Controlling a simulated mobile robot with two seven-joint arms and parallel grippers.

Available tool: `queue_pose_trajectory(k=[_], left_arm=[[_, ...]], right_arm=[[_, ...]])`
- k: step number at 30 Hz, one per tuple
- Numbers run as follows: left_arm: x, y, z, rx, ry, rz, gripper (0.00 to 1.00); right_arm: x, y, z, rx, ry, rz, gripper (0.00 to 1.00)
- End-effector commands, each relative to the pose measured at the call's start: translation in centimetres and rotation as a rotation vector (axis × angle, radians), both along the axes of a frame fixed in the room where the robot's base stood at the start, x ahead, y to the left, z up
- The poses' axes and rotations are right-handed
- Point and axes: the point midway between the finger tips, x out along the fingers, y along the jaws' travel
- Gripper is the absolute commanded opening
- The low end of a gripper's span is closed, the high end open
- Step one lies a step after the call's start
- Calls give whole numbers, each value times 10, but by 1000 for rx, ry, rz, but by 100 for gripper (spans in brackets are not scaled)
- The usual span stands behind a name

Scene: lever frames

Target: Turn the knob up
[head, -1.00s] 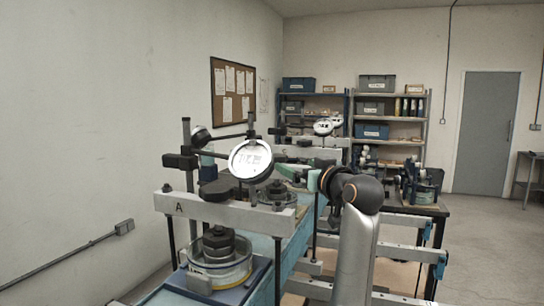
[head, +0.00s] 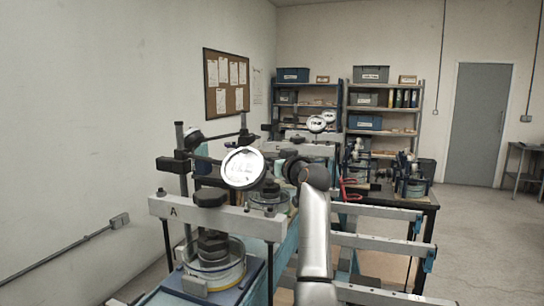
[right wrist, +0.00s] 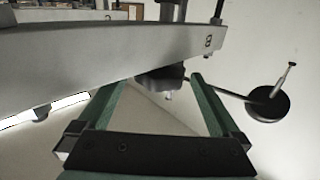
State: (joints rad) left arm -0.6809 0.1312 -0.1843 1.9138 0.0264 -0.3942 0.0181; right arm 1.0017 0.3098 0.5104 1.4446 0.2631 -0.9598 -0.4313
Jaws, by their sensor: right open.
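In the right wrist view a pale crossbar (right wrist: 120,50) marked B runs across the top. A dark knob-like part (right wrist: 160,78) shows at its lower edge, partly hidden by the bar. My right gripper (right wrist: 157,86) is open, its two green fingers reaching towards that dark part, one on each side in the picture. I cannot tell whether they touch it. In the head view my right arm (head: 315,235) rises from the bottom; its fingers cannot be made out. Frame A's crossbar (head: 225,216) carries a black knob (head: 210,198) at the near left. My left gripper is not in view.
A round dial gauge (head: 242,168) stands above frame A, close to my right wrist. A dark disc on a rod (right wrist: 268,104) lies right of my fingers. Shelves (head: 380,115) stand at the back; the floor at the right (head: 480,240) is open.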

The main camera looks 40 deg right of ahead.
Motion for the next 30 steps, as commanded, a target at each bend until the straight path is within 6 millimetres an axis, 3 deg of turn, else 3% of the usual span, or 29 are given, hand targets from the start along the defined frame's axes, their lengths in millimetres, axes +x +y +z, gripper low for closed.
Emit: queue_pose_trajectory(k=[6, 27, 30], left_arm=[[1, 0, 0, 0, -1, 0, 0], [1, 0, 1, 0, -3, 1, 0], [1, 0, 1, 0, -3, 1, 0]], right_arm=[[0, 0, 0, 0, 0, 0, 100], [0, 0, 0, 0, 1, 0, 21], [0, 0, 0, 0, 1, 1, 15]])
